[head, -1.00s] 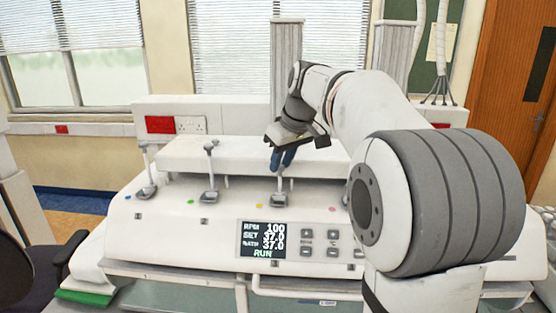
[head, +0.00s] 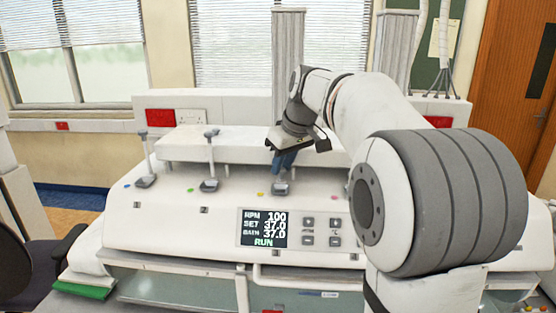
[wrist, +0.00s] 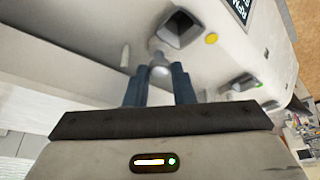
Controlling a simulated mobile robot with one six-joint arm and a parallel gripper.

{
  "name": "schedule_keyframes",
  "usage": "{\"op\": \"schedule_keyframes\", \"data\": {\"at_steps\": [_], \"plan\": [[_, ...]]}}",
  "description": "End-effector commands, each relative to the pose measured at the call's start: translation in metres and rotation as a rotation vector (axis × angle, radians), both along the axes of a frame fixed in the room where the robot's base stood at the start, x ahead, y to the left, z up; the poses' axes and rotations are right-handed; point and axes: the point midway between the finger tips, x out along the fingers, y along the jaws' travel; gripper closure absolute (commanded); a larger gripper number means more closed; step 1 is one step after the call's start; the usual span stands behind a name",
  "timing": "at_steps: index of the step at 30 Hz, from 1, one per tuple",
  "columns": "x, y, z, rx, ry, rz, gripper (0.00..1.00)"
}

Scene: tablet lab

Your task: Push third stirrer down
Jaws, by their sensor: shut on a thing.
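The white tablet machine carries several stirrers with grey bases in a row. The first stirrer (head: 146,160) and second stirrer (head: 211,163) stand upright at the left with their handles raised. The third stirrer (head: 281,189) is in the middle, mostly hidden above its base by my gripper (head: 284,160). My gripper's blue fingers are shut on the third stirrer, low and close above its base. In the wrist view, the stirrer's rounded grey part (wrist: 160,70) sits between the fingers, with the dark square opening of its base (wrist: 181,29) just beyond.
The front panel holds a display (head: 263,228) reading RPM 100, 37.0 and RUN, with buttons (head: 321,231) beside it. A white raised beam (head: 235,147) runs behind the stirrers. My arm hides the machine's right side.

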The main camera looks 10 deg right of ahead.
Motion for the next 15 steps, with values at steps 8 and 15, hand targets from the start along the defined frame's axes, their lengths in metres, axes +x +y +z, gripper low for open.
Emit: {"op": "schedule_keyframes", "data": {"at_steps": [8, 15], "plan": [[-0.0003, -0.0012, -0.0079, -0.002, 0.006, -0.002, 1.0], [-0.0003, -0.0011, -0.0078, -0.001, 0.005, -0.001, 0.69]]}}
